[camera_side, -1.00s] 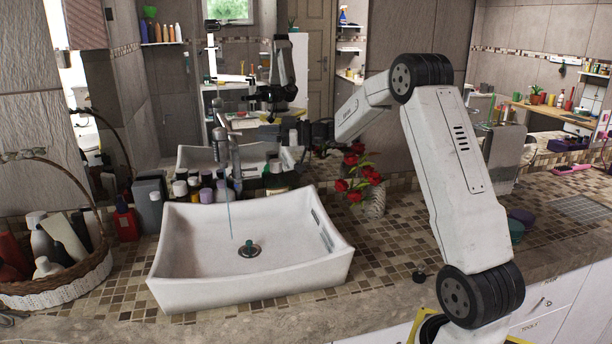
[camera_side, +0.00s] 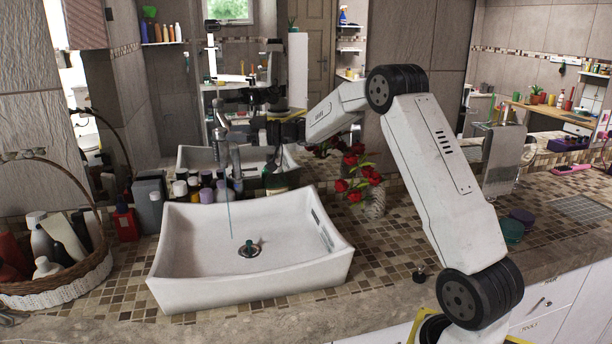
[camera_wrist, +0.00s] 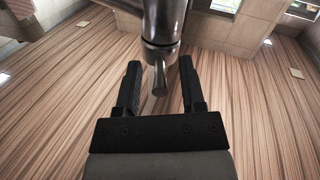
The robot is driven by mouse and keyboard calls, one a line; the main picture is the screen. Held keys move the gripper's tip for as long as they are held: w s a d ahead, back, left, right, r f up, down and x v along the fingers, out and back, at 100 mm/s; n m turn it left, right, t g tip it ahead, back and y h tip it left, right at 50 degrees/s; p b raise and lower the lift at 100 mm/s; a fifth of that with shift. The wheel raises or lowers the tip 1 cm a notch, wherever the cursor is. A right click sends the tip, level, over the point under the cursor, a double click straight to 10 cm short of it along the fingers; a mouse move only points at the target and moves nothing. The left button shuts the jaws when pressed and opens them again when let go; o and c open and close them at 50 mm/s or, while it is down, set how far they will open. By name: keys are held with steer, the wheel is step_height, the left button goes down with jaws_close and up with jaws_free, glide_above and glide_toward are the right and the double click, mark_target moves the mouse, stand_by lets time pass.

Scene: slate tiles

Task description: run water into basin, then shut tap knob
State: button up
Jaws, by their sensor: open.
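The white basin (camera_side: 250,287) stands on the counter, with a dark drain fitting (camera_side: 249,249) in its floor. I cannot make out any pooled depth of water. The metal tap (camera_side: 235,160) rises behind it, and a thin stream of water (camera_side: 229,215) falls from the spout into the basin. In the wrist view, the tap (camera_wrist: 162,25) fills the top centre and its small knob lever (camera_wrist: 159,77) points down between my fingers. My gripper (camera_wrist: 159,66) is open, with a finger on either side of the lever and gaps visible. In the side view, the gripper is hard to separate from the mirror clutter.
Several bottles (camera_side: 195,188) line the back of the basin. Red roses in a vase (camera_side: 374,203) stand to its right, near my forearm. A wicker basket (camera_side: 65,285) of bottles is at left. A mirror behind the tap reflects the arm.

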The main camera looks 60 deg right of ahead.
mark_target(224, 134)
steer(key=shift+w+a, duration=0.15)
steer(key=shift+w, duration=0.05)
jaws_close()
steer(key=shift+a+r+m+t+h, duration=0.1)
steer(key=shift+m+t+h, duration=0.2)
steer(key=shift+h, duration=0.1)
steer(key=shift+s+a+r+m+t+h, duration=0.1)
steer(key=shift+a+m+t+h, duration=0.15)
steer(key=shift+m+h, duration=0.5)
steer(key=shift+s+a+f+m+t+h, duration=0.15)
steer(key=shift+m+h, duration=0.25)
steer(key=shift+h, duration=0.65)
steer(key=shift+a+r+m+t+h, duration=0.15)
steer(key=shift+a+m+t+h, duration=0.15)
steer(key=shift+m+h, duration=0.45)
steer(key=shift+a+m+h, duration=0.3)
steer(key=shift+m+h, duration=0.4)
steer(key=shift+h, duration=0.65)
steer(key=shift+a+m+h, duration=0.25)
steer(key=shift+m+h, duration=0.45)
steer(key=shift+h, duration=0.6)
steer(key=shift+a+m+h, duration=0.1)
steer(key=shift+m+h, duration=0.3)
steer(key=shift+h, duration=0.1)
steer(key=shift+a+m+g+h, duration=0.1)
steer(key=shift+m+g+h, duration=0.2)
steer(key=shift+m+h, duration=0.45)
